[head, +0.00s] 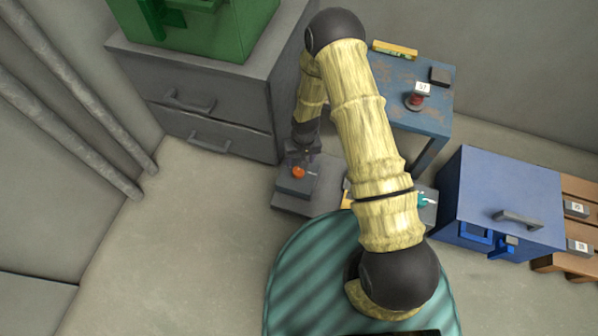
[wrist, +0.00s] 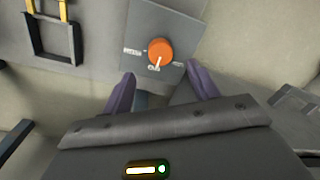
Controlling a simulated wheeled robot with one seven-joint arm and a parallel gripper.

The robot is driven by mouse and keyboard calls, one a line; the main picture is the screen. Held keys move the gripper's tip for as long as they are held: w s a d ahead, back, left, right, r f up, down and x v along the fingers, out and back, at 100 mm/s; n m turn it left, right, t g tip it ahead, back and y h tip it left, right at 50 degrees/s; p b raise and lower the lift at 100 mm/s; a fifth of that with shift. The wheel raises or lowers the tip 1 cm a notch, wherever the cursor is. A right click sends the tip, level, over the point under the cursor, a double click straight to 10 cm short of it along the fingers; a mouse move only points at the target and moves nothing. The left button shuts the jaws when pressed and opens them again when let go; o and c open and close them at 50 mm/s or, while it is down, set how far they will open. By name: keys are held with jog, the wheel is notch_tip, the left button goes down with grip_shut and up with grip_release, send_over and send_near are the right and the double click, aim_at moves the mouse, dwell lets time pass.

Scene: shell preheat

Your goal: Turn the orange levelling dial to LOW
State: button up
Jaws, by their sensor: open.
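The orange levelling dial (wrist: 160,51) sits on a grey square plate (wrist: 183,22) in the wrist view. A white pointer mark on it points down, slightly left, towards a small label under the dial. Other labels stand to its left and right; the lettering is too small to read surely. In the head view the dial (head: 298,173) is on a low grey box below the end of my arm. My gripper (wrist: 160,70) is open, its two purple fingers apart and empty. The fingertips are just short of the dial, one on each side of the picture's middle.
A teal knob (head: 423,200) is partly behind my arm. A dark bracket with yellow parts (wrist: 53,40) is left of the dial plate. A grey drawer cabinet (head: 200,90) stands behind, a blue table (head: 430,118) and blue box (head: 510,195) to the right. Floor at left is clear.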

aim_at(299, 171)
jog(key=f+b, duration=0.1)
jog(key=f, duration=0.1)
jog(key=f+b, duration=0.1)
jog(key=f, duration=0.2)
jog(key=f+b, duration=0.1)
jog(key=f, duration=0.1)
jog(key=shift+a+f, duration=0.2)
jog(key=shift+a, duration=0.05)
jog(key=c, duration=1)
